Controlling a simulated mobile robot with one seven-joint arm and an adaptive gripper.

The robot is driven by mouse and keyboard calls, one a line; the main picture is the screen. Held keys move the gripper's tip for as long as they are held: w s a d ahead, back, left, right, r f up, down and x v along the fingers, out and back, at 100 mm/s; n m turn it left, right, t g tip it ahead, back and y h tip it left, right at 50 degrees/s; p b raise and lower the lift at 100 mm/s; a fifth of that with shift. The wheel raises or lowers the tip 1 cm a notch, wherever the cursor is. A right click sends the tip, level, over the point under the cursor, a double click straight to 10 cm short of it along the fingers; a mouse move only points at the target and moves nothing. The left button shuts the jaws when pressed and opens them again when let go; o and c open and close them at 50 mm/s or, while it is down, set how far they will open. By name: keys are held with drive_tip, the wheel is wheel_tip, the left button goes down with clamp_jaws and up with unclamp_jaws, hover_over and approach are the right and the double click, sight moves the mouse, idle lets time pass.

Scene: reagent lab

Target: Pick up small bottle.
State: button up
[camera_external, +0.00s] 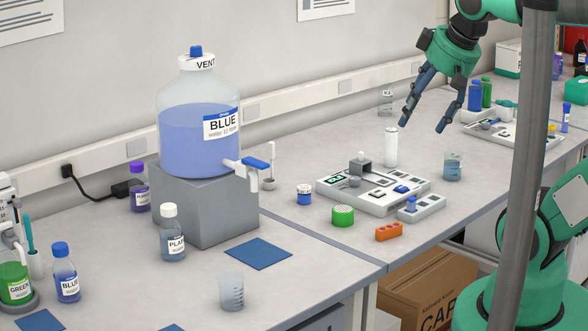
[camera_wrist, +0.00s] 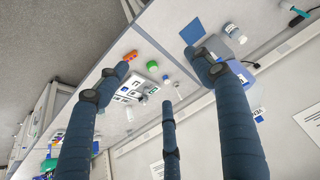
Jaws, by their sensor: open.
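Several small bottles are in the external view, and I cannot tell which one the task means. A clear, white-capped bottle labelled PLAI… (camera_external: 172,240) stands in front of the grey block. A blue-capped bottle labelled BLUE (camera_external: 66,278) and a green-filled bottle (camera_external: 15,284) stand at the front left. A purple-capped bottle (camera_external: 139,192) is left of the block. A blue bottle (camera_external: 475,96) and a green bottle (camera_external: 487,92) stand at the back right. My gripper (camera_external: 423,122) is open and empty, raised above the bench; its spread fingers fill the wrist view (camera_wrist: 158,78).
A large BLUE vent jug (camera_external: 198,140) sits on the grey block (camera_external: 215,210). Below my gripper are a white cylinder (camera_external: 391,148), a beaker (camera_external: 453,167) and a white tray (camera_external: 335,197). A green tub (camera_external: 343,216) and orange rack (camera_external: 389,232) are near the bench edge.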

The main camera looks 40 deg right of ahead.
drive_tip(key=w+a+r+g+p, duration=0.1)
drive_tip(key=w+a+r+p, duration=0.25)
drive_tip(key=w+r, duration=0.8)
drive_tip(key=w+a+r+m+g+p, duration=0.1)
drive_tip(key=w+a+p, duration=0.15)
drive_tip(key=w, duration=0.45)
drive_tip(key=w+a+r+g+p, duration=0.1)
drive_tip(key=w+a+r+p, duration=0.15)
drive_tip(key=w, duration=0.45)
drive_tip(key=m+g+p, duration=0.2)
drive_tip(key=g+p, duration=0.1)
drive_tip(key=p, duration=0.5)
hover_over(168, 206)
wheel_tip(168, 206, down, 36)
drive_tip(key=shift+d+r, duration=0.1)
drive_tip(key=shift+f+p, duration=0.55)
drive_tip(key=shift+f, duration=3.8)
